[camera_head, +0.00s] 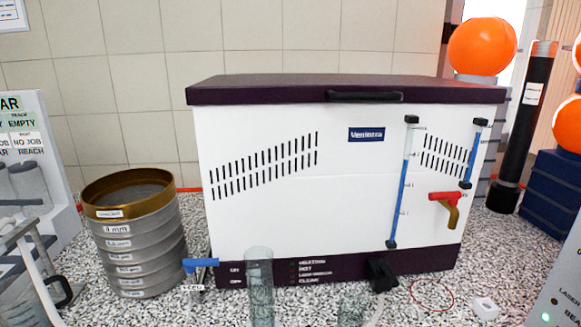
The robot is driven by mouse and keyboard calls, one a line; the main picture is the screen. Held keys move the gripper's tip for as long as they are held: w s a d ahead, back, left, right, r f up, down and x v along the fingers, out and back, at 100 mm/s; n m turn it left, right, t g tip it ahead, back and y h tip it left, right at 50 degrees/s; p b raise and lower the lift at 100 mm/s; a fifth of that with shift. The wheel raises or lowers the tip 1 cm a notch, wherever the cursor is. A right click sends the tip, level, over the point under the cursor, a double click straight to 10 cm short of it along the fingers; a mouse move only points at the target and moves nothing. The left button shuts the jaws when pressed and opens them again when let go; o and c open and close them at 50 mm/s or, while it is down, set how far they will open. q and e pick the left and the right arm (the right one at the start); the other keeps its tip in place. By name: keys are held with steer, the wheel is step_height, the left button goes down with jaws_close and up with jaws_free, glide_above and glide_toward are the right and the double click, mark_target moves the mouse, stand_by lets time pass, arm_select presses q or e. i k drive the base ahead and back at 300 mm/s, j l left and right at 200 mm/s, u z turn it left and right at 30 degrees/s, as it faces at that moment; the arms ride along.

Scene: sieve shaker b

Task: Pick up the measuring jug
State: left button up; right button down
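I cannot tell for certain which thing is the measuring jug. A tall clear glass vessel (260,285) stands in front of the white machine, left of centre, and its base is cut off by the bottom edge. A second clear vessel (351,309) shows only its upper part at the bottom edge, right of the tall one. Neither of my grippers is in view, and nothing is seen holding either vessel.
The white machine (350,200) with a dark lid fills the middle. A sieve stack (135,250) stands left of it. A red-handled tap (446,205) and blue-handled tap (201,263) stick out.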

mark_target(21, 306)
steer(key=u, duration=1.15)
